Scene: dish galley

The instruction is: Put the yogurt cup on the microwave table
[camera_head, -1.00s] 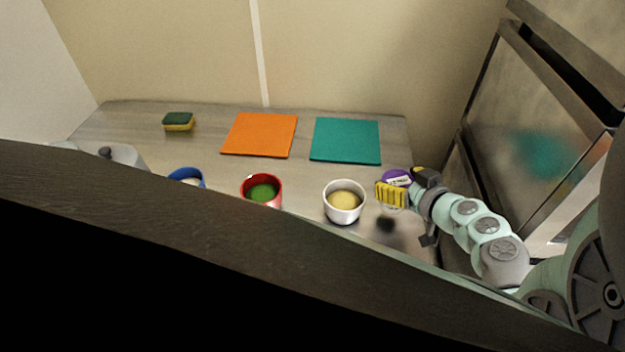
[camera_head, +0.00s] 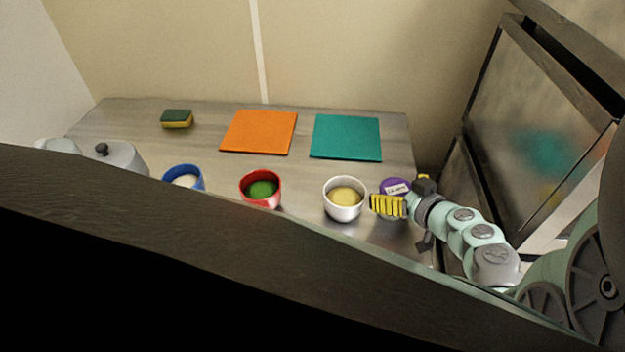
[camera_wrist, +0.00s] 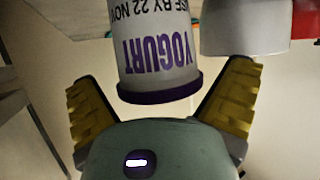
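The yogurt cup (camera_head: 394,186) stands at the right end of the metal counter, its purple lid and part of a label showing. In the wrist view the yogurt cup (camera_wrist: 158,55) appears upside down, with "YOGURT" lettering and its dark purple lid towards my gripper. My gripper (camera_head: 405,195) has its yellow fingers apart, one in front of the cup and one behind it to the right. In the wrist view my gripper (camera_wrist: 162,102) is open, with gaps between both fingers and the cup. No microwave shows, and I cannot tell a microwave table.
A white bowl (camera_head: 344,212) stands close left of the cup. A red bowl (camera_head: 260,201), a blue bowl (camera_head: 184,171) and a grey lidded pot (camera_head: 122,157) stand farther left. An orange mat (camera_head: 258,132), a teal mat (camera_head: 345,138) and a sponge (camera_head: 177,119) lie behind.

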